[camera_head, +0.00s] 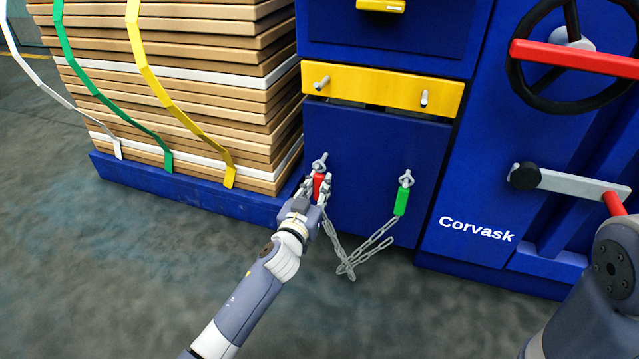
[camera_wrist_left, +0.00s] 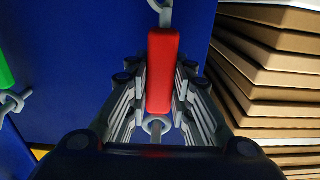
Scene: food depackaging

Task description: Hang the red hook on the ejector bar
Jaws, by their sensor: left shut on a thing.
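The red hook (camera_head: 319,186) is at the left of the blue lower panel, beside a metal peg (camera_head: 320,161); I cannot tell if it still hangs there. My left gripper (camera_head: 317,190) is shut on its red body. The left wrist view shows the red hook (camera_wrist_left: 161,70) between both fingers (camera_wrist_left: 160,95), with grey metal at both ends. The green hook (camera_head: 401,201) hangs at a second peg to the right. A grey chain (camera_head: 347,268) hangs in a loop between the hooks. The yellow bar (camera_head: 375,90) above, with two metal pegs, looks like the ejector bar. My right gripper is out of view.
A stack of flattened cardboard (camera_head: 200,85) with white, green and yellow straps stands close on the left. The blue machine (camera_head: 470,190) has a black wheel (camera_head: 527,100) with a red bar and a grey lever (camera_head: 575,183) at right. Floor in front is clear.

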